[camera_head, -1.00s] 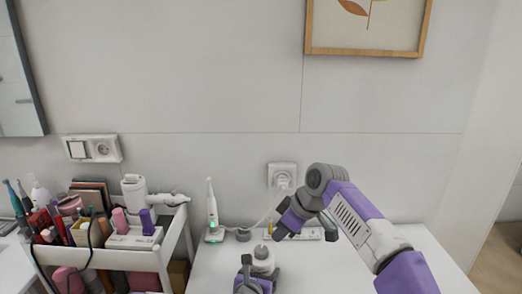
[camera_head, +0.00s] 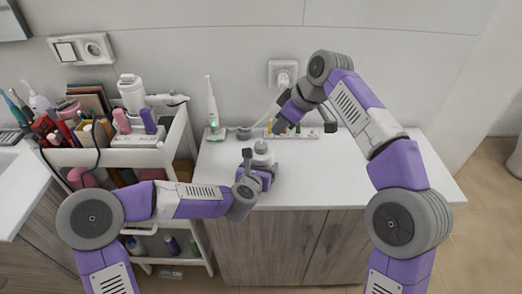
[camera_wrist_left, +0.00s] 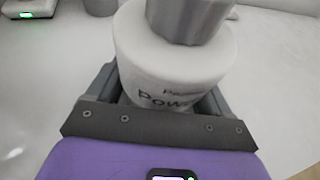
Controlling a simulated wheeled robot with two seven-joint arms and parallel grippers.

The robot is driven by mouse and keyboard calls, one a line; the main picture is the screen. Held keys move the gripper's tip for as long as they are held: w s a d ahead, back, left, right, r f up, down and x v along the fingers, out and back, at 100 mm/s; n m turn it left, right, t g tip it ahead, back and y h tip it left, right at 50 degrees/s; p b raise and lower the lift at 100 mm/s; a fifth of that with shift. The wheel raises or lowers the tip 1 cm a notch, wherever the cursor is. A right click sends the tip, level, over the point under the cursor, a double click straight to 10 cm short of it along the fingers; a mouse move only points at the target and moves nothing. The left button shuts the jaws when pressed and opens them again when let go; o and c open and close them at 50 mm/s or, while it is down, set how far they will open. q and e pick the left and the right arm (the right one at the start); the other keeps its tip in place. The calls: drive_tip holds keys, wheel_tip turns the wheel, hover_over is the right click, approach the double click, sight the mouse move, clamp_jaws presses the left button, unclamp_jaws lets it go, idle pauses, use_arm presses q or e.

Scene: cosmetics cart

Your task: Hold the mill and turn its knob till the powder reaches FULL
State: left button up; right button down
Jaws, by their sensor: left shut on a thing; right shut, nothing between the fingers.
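The mill (camera_head: 261,155) is a white round body with a grey knob on top, standing upright on the white counter. In the left wrist view the body (camera_wrist_left: 165,62) shows part of a printed word like "Powder", and the ridged knob (camera_wrist_left: 188,18) is cut by the top edge. My left gripper (camera_head: 259,164) is shut around the lower body, a finger on each side. My right gripper (camera_head: 281,127) is shut and empty, behind and slightly right of the mill, apart from the knob. No powder level or FULL mark is readable.
An electric toothbrush (camera_head: 212,108) stands on its base behind left. A white strip (camera_head: 310,133) with small items lies along the wall, below a socket (camera_head: 283,72). A loaded cosmetics cart (camera_head: 93,158) stands left. The right part of the counter (camera_head: 355,170) is clear.

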use_arm(q)
drive_tip(key=o, duration=1.2)
